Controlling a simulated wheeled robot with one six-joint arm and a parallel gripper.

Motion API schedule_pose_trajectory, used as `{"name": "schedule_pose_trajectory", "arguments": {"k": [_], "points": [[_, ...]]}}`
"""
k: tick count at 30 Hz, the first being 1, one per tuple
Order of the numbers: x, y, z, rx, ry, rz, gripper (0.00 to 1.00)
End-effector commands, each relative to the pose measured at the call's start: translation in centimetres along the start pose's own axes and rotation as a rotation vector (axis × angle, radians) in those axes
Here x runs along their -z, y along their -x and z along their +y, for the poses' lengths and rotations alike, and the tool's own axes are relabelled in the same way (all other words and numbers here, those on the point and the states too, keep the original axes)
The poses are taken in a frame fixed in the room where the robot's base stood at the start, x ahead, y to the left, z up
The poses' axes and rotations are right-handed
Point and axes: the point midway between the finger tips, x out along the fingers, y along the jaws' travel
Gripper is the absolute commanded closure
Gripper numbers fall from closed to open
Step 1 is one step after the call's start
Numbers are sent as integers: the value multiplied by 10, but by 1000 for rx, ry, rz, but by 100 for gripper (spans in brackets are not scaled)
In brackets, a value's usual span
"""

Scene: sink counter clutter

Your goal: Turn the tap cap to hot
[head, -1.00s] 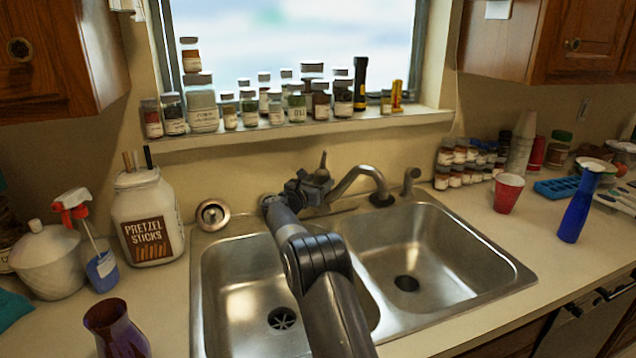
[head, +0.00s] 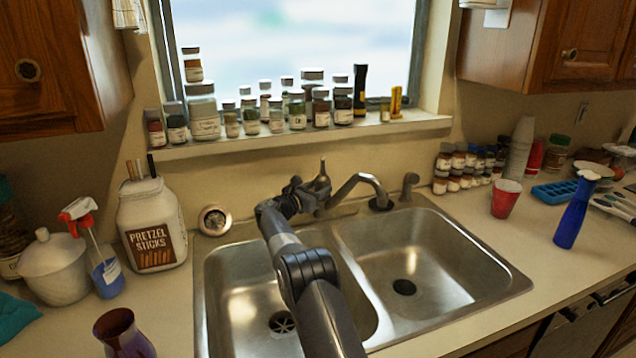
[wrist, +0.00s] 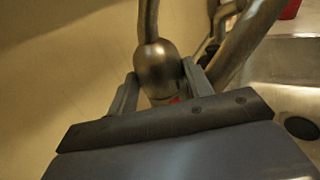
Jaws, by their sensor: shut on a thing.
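The tap stands behind the double sink (head: 345,235), with its curved spout (head: 362,182) reaching to the right over the back rim. The tap cap (head: 322,184) is a rounded metal piece with a thin lever rising from its top. It also shows in the wrist view (wrist: 162,68), between the two fingers, with a bit of red low on it. My gripper (head: 303,195) is at the cap's left side in the head view and is shut on it. In the wrist view my gripper (wrist: 158,82) has a finger on each side of the cap.
A pretzel sticks jar (head: 153,225), a spray bottle (head: 92,240) and a white lidded pot (head: 52,268) stand left of the sink. A red cup (head: 505,199) and a blue bottle (head: 575,212) stand to the right. Several jars line the sill (head: 300,137). Both basins look empty.

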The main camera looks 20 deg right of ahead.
Motion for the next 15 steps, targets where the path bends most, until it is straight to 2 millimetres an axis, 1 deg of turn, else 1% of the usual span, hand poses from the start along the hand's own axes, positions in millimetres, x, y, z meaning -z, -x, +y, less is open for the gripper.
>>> {"name": "schedule_pose_trajectory", "arguments": {"k": [1,2,15], "points": [[-6,0,2,9,-2,-6,75],[-6,-1,3,18,-3,-8,75],[-6,1,3,104,-3,-5,75]]}}
